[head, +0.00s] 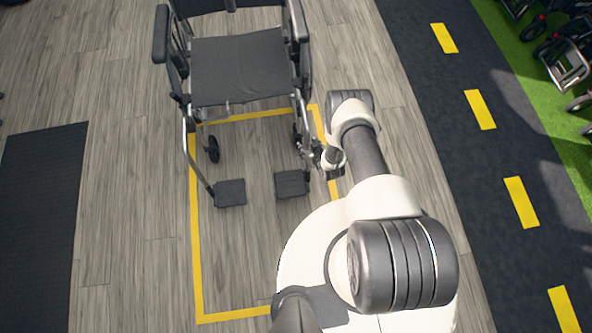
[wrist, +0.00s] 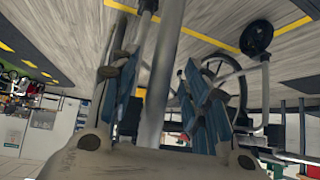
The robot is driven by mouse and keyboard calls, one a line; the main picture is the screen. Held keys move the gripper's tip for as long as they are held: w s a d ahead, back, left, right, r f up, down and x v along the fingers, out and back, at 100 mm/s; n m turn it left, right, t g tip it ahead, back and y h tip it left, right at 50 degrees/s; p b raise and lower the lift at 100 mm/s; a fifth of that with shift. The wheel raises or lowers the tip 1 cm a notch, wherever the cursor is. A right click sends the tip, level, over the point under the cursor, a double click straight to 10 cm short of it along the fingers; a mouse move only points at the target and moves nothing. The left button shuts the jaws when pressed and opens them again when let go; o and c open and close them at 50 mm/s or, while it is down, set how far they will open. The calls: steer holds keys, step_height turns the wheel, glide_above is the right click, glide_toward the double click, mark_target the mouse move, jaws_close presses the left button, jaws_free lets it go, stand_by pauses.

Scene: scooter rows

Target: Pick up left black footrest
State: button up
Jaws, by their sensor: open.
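A wheelchair (head: 240,68) stands facing me in the head view. Its two black footrests hang low at the front: one at picture left (head: 229,192), one at picture right (head: 292,183). The picture-right one is on the chair's own left side. My gripper (head: 318,154) is at the metal hanger tube of the picture-right footrest, above and right of its plate. In the wrist view my gripper (wrist: 162,82) is open, with blue-grey fingers on either side of a metal tube (wrist: 160,75). Contact with the tube cannot be told.
A caster wheel (wrist: 257,38) and a large spoked wheel (wrist: 228,75) are near the fingers in the wrist view. A yellow floor outline (head: 195,250) surrounds the footrest area. A dark mat (head: 40,220) lies at left. More wheeled chairs (head: 568,65) stand at far right.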

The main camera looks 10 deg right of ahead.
steer(key=shift+w+f, duration=0.3)
steer(key=shift+c, duration=0.2)
jaws_close()
steer(key=shift+r, duration=0.1)
stand_by(0.8)
